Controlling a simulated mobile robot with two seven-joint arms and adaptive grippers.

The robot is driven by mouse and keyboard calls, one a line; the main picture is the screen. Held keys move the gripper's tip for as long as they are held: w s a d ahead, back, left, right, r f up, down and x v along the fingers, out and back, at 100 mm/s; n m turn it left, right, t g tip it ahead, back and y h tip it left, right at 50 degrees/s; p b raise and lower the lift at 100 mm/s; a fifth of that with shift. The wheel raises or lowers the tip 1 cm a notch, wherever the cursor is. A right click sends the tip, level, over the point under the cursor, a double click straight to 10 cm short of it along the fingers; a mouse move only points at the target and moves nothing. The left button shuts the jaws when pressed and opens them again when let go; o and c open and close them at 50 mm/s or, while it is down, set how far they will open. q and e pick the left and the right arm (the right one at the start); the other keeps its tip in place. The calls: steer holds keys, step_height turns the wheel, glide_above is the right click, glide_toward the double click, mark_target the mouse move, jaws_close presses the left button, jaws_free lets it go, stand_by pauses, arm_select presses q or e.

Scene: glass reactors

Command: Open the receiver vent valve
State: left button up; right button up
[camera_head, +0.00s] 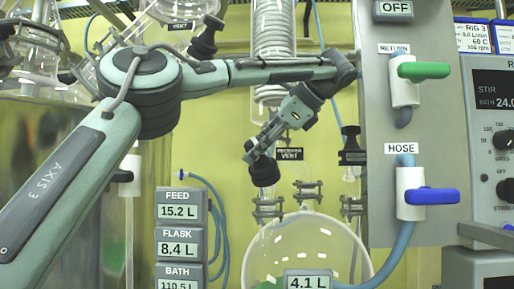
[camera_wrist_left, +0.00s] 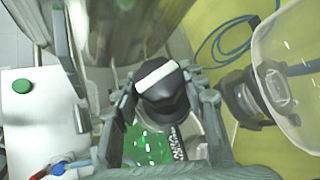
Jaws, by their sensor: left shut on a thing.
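My left gripper (camera_head: 255,156) comes down from the upper right and is shut on this knob. In the left wrist view the black knob (camera_wrist_left: 166,98), with a white bar across its top, lies between the two fingers of my left gripper (camera_wrist_left: 168,92). The glass stem below the knob is partly hidden by it. My right gripper is not in view.
A grey panel at right carries a green-handled RETURN valve (camera_head: 423,70) and a blue-handled HOSE valve (camera_head: 431,196). A glass coil condenser (camera_head: 273,40) hangs behind my arm. Another black valve knob (camera_head: 352,157) stands to the right. FEED, FLASK and BATH displays (camera_head: 179,246) stand at lower left.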

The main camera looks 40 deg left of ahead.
arm_select(q)
steer(key=shift+n+g+h, duration=0.5)
steer(key=shift+n+g, duration=0.2)
steer(key=o, duration=1.2)
steer(key=shift+f, duration=0.1)
steer(key=shift+c, duration=0.2)
